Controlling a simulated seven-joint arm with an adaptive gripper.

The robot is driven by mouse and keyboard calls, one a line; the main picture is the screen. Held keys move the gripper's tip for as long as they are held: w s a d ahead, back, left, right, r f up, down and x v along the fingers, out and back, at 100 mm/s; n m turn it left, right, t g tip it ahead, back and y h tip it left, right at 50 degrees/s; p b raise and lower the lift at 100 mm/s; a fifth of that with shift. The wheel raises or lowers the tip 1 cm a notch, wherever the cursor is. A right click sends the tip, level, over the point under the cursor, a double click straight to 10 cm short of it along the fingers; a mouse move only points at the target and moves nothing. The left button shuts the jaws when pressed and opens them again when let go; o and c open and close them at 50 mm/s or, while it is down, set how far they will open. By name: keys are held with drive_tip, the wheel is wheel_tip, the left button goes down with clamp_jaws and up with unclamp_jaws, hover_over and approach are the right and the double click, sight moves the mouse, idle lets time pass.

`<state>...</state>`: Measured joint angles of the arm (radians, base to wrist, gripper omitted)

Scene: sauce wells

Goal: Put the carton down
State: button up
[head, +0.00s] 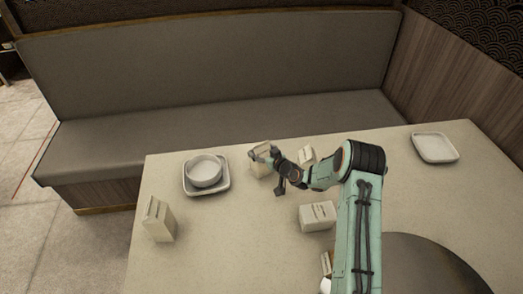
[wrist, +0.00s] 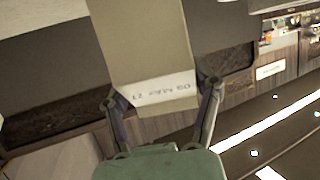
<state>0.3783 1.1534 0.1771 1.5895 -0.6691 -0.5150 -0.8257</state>
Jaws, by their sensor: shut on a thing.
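My gripper (head: 272,157) is over the far part of the table, right of the stacked dishes. It is shut on a beige carton (head: 260,168). In the wrist view the carton (wrist: 145,45) sits between the two fingers of my gripper (wrist: 165,98), with a printed white end facing the camera. The arm and fingers cover part of the carton in the head view. I cannot tell whether its underside touches the table.
The table (head: 245,240) also bears a carton (head: 159,219) at left, one (head: 317,216) near the middle, one (head: 307,154) behind my arm and one (head: 327,262) in front. A bowl (head: 204,170) sits on a square dish (head: 222,186); another dish (head: 435,148) is at right. The left-centre is clear.

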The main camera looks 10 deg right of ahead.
drive_tip(key=shift+r, duration=0.1)
drive_tip(key=o, duration=1.2)
drive_tip(key=shift+o, duration=0.2)
